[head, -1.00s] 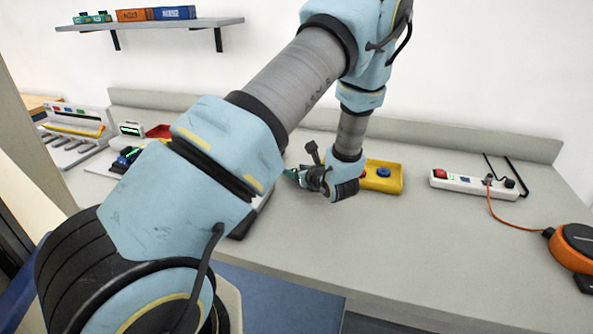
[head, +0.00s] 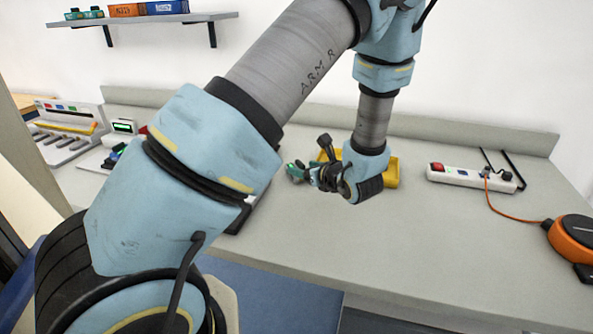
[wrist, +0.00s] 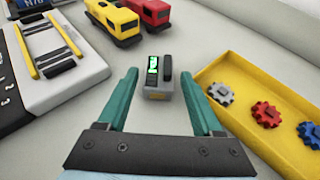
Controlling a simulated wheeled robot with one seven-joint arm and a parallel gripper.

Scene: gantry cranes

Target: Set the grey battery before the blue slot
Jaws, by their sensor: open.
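My gripper (wrist: 160,76) has teal fingers, open and empty. In the head view my gripper (head: 297,171) is over the middle of the bench, partly hidden by my wrist. A grey battery (wrist: 159,96) with a lit green display and a black handle stands on the bench, between and slightly ahead of the fingertips in the wrist view. I cannot tell whether a finger touches it. The battery is hidden in the head view. A pale rack (head: 62,124) with slots and small coloured labels stands at the far left; its blue slot is too small to make out clearly.
A yellow tray (wrist: 238,84) with gears lies close right of my gripper. A pale device (wrist: 27,63) with yellow rails is at left. A yellow toy vehicle (wrist: 113,22) and a red one (wrist: 151,10) stand beyond. A power strip (head: 470,177) and orange reel (head: 574,240) are farther right.

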